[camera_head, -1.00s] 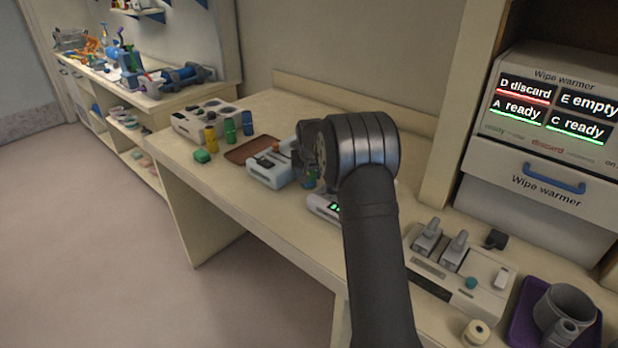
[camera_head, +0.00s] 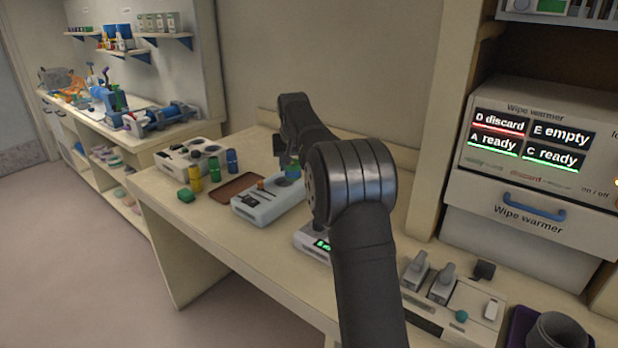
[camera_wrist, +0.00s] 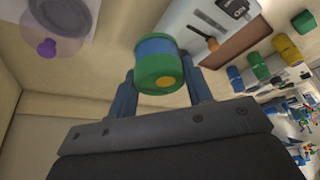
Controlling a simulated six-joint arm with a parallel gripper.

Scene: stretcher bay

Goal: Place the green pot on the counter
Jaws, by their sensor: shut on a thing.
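My gripper (camera_wrist: 162,82) is shut on a green pot (camera_wrist: 160,72), which has a blue band and a yellow dot on its end. A finger lies on each side of it in the wrist view. In the head view my gripper (camera_head: 288,160) is over the counter (camera_head: 215,232), near a pale blue device (camera_head: 262,208); my arm hides part of the pot there. The pot appears to be held above the counter.
The wipe warmer (camera_head: 535,150) is at right. The counter's front left strip is clear.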

